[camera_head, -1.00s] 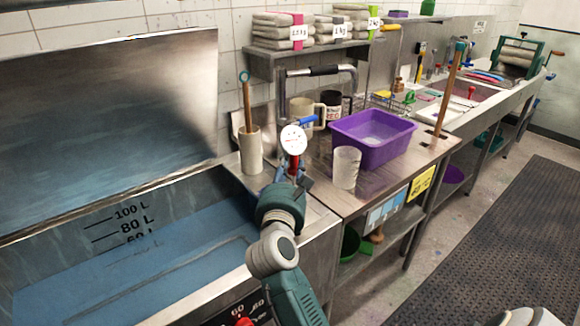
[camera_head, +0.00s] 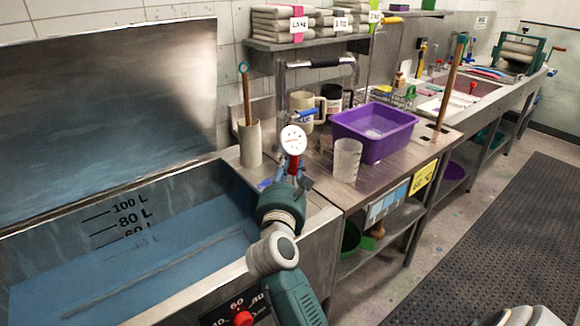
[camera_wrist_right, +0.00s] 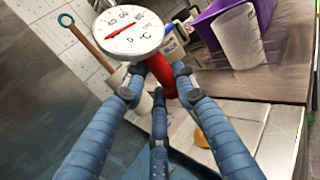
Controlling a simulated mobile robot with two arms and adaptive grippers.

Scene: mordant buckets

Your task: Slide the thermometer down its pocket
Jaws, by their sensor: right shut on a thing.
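The dial thermometer (camera_head: 293,140) has a round white face with a red pointer and a red sleeve below it. My right gripper (camera_head: 285,182) is shut on the red sleeve and holds the dial upright, near the bath's right rim. In the right wrist view the dial (camera_wrist_right: 128,32) is tilted in the picture, and the blue fingers (camera_wrist_right: 157,88) close around the red sleeve (camera_wrist_right: 162,72). The stem's lower end is hidden by the gripper. I cannot make out the pocket or tell whether the stem is in it. My left gripper is not in view.
The steel bath (camera_head: 60,245) with blue liquid lies left. The lid leans behind the bath.

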